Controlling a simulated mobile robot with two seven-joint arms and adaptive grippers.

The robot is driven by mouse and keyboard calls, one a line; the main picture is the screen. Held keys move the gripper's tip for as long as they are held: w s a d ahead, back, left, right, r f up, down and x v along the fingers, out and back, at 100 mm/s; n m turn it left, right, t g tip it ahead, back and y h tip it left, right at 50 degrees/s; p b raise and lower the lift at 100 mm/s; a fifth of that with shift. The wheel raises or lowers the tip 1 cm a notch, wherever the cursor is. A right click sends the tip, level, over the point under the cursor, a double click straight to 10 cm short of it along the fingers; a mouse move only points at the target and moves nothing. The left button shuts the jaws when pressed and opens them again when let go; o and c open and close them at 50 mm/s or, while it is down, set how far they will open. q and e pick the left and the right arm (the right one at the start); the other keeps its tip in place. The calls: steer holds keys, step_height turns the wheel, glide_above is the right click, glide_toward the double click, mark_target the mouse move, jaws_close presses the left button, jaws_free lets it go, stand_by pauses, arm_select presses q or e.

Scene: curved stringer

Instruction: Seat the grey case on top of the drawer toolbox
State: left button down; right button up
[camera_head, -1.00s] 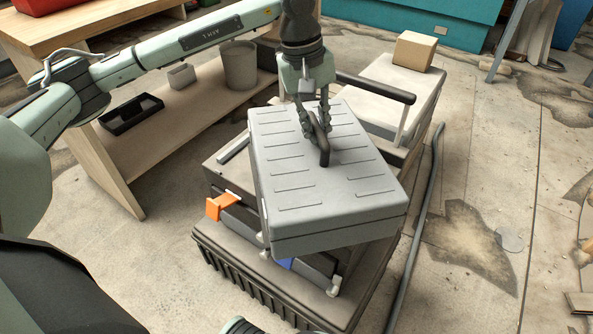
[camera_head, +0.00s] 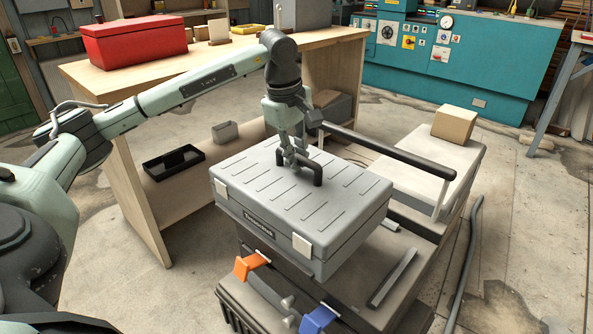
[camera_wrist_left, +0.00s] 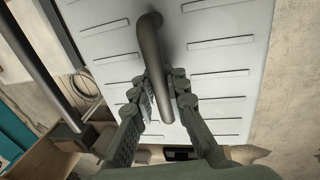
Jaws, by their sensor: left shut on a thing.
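The grey case (camera_head: 321,195) has a ribbed lid, two pale latches and a dark arched handle (camera_head: 315,172). My left gripper (camera_head: 291,160) is shut on that handle. The handle between the fingers (camera_wrist_left: 163,95) also shows in the left wrist view, over the case lid (camera_wrist_left: 222,65). The drawer toolbox (camera_head: 350,290) is dark, with an orange latch (camera_head: 250,265) and a blue latch (camera_head: 318,319) at its front. The case is over the toolbox's left and back part, turned relative to it. Whether they touch cannot be told. My right gripper is not in view.
A black push handle (camera_head: 390,153) rises behind the case. A cardboard box (camera_head: 454,124) stands on a white case (camera_head: 420,165) at the back right. A wooden workbench (camera_head: 145,215) with a red toolbox (camera_head: 135,38) is at left. Floor at right is mostly clear.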

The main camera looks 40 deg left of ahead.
mark_target(335, 171)
arm_select(q)
steer(key=w+d+f, duration=0.1)
steer(key=w+d, duration=0.1)
steer(key=w+d+f, duration=0.2)
steer(key=w+d+f+p, duration=0.1)
steer(key=d, duration=0.1)
steer(key=shift+w+d+f, duration=0.1)
steer(key=shift+w+f, duration=0.25)
steer(key=shift+w, duration=0.05)
steer(key=shift+f, duration=2.05)
steer(key=c, duration=2)
jaws_free()
steer(key=shift+s+f, duration=0.1)
steer(key=shift+f, duration=0.15)
steer(key=o, duration=0.5)
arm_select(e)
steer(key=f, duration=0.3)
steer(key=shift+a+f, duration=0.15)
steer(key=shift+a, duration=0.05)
arm_select(q)
steer(key=shift+r, duration=0.15)
